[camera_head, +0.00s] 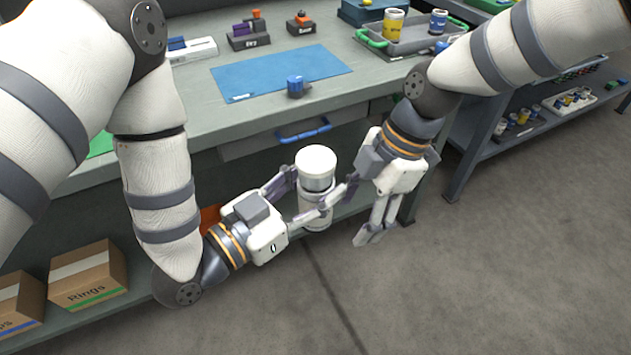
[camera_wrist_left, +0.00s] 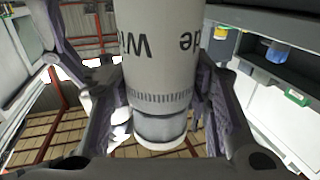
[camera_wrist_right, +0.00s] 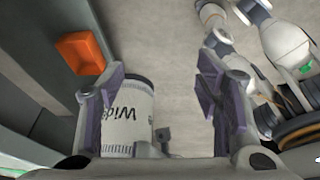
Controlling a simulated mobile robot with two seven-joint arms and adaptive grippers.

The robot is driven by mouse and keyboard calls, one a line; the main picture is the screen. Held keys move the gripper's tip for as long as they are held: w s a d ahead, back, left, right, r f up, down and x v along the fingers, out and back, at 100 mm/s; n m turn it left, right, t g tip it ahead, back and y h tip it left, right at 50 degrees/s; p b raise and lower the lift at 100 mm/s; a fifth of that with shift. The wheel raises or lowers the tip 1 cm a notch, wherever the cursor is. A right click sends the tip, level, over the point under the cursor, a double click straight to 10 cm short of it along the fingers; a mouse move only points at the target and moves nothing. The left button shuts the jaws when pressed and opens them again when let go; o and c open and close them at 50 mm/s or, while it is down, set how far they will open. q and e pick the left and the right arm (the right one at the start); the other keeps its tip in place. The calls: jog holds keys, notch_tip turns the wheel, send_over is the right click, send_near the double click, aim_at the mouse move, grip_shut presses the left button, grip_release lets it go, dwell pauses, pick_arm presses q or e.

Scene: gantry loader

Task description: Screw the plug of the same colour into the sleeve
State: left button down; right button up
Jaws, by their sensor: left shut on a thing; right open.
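A white sleeve with "Wide" lettering (camera_wrist_left: 165,40) stands about upright in my left gripper (camera_head: 304,196), in front of the bench. In the head view its top is a smooth white section (camera_head: 316,160) above a grey band; I cannot tell whether that top is a separate plug. The left wrist view shows a ribbed ring and a metallic band. My right gripper (camera_head: 356,214) is open beside the sleeve, on its right. In the right wrist view the sleeve (camera_wrist_right: 130,105) shows by the left finger. A dark blue knobbed piece (camera_head: 295,86), possibly a plug, stands by the mat's front edge.
The bench holds a blue mat (camera_head: 280,72), a grey tray (camera_head: 415,36) with yellow and blue cylinders, and small labelled holders (camera_head: 248,40). A drawer with a blue handle (camera_head: 303,130) is behind the sleeve. Cardboard boxes (camera_head: 88,275) sit low left. The floor at right is clear.

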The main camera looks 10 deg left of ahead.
jog(key=w+a+r+n, duration=0.1)
jog(key=w+r+n, duration=0.3)
jog(key=r, duration=0.5)
notch_tip(320, 180, up, 8)
jog(key=n+t+h, duration=0.2)
jog(key=n+h, duration=0.1)
jog(key=n, duration=1.2)
send_over(316, 158)
jog(key=shift+s, duration=0.1)
notch_tip(316, 158, down, 8)
jog(key=shift+f, duration=0.1)
